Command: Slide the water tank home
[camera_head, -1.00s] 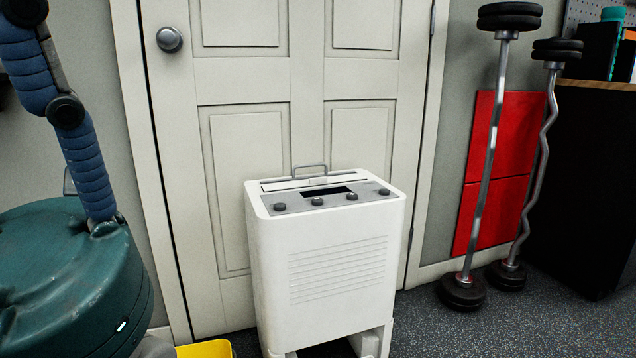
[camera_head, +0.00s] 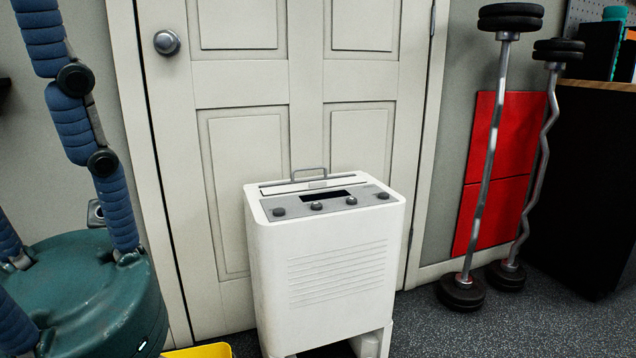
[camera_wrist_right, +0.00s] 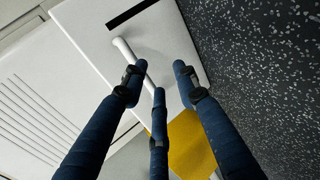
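A white dehumidifier (camera_head: 322,255) with a top handle, knobs and front vents stands upright before the door; dark gaps show at its foot. Its vented face also fills the left of the right wrist view (camera_wrist_right: 25,125). There, a brighter white panel (camera_wrist_right: 88,30) with a dark slot and a pale rod (camera_wrist_right: 128,52) lies below the vents; it looks like the water tank. My right gripper (camera_wrist_right: 160,82) is open around the rod's lower end; contact cannot be told. My left gripper (camera_head: 75,130), teal with blue fingers, is raised at the left, apart from the dehumidifier; its fingers are spread.
A yellow container (camera_head: 203,350) stands on the floor left of the dehumidifier, also in the right wrist view (camera_wrist_right: 190,145). The panelled door (camera_head: 245,170) is shut behind. Barbells (camera_head: 490,160) lean at the right beside a black cabinet (camera_head: 585,180). Speckled floor (camera_head: 480,330) is clear at right front.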

